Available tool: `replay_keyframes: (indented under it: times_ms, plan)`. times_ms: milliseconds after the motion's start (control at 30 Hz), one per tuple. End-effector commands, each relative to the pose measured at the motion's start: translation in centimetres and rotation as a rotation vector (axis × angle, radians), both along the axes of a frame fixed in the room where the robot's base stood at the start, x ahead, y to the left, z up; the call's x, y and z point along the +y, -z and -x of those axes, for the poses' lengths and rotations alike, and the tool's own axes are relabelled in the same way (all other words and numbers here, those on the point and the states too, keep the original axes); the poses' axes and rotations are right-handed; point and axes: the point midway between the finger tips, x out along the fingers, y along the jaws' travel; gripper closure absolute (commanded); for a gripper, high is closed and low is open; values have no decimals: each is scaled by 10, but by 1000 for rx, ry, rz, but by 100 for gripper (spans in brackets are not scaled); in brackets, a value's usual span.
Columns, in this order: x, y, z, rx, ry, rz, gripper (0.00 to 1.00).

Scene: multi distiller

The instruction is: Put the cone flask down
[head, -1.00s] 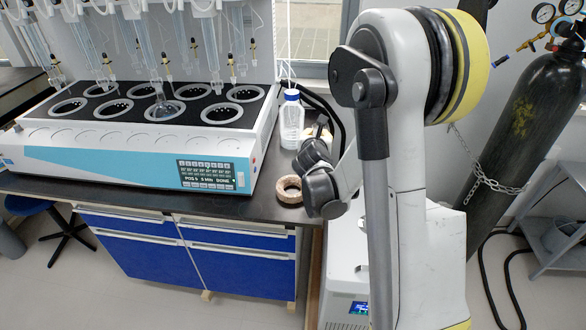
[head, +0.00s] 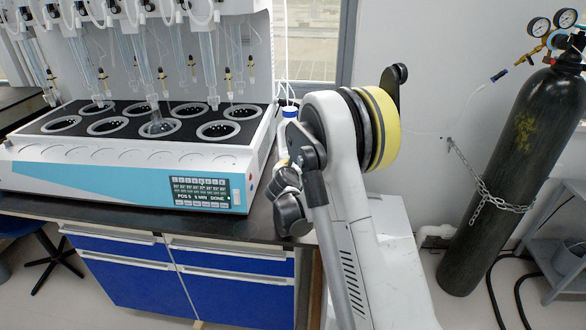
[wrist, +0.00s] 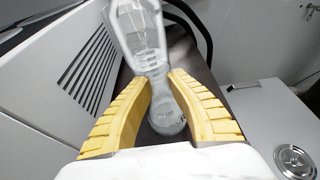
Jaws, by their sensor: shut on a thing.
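My gripper (wrist: 161,78) shows in the wrist view with two yellow fingers. They are closed in on clear glass, which I take for the cone flask (wrist: 167,118). A rounded clear part with faint markings lies between the fingers. A larger clear, pale shape rises above the fingertips to the top edge; I cannot tell whether it is all flask or partly a bottle behind. In the head view my arm hides the gripper and the held flask. Whether the flask touches a surface cannot be told.
The distiller (head: 120,178) stands on a dark counter (head: 262,222) at left, with several round openings and glass tubes above. A blue-capped bottle (head: 289,111) is mostly hidden behind my arm. Blue drawers (head: 128,282) are below. A black gas cylinder (head: 510,165) is chained at right.

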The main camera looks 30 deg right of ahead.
Motion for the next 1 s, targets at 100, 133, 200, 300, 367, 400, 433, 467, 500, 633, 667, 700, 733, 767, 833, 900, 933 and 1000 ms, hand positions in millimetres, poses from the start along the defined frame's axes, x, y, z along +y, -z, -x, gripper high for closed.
replay_keyframes:
  times_ms: [100,133,200,300,367,400,433,467,500,633,667,700,733,767,833,900,933,1000]
  plan:
    - [0,-2,0,0,0,0,100]
    - [0,-2,0,0,0,0,100]
    - [0,-1,0,0,0,0,100]
    - [0,1,0,0,0,0,68]
    - [0,1,0,0,0,0,60]
    - [0,1,0,0,0,0,60]
    - [0,1,0,0,0,0,60]
    - [0,1,0,0,0,0,60]
    - [0,1,0,0,0,0,60]
    - [0,0,0,0,0,0,60]
    - [0,-1,0,0,0,0,60]
    - [1,-3,1,0,0,0,60]
    - [3,-4,3,1,-1,-1,60]
    - [5,-6,6,1,-1,-1,60]
    - [11,-11,15,0,-2,-1,60]
    - [19,-17,27,0,-2,0,60]
    - [23,-20,33,0,-2,0,60]
    - [32,-25,45,0,-2,-1,60]
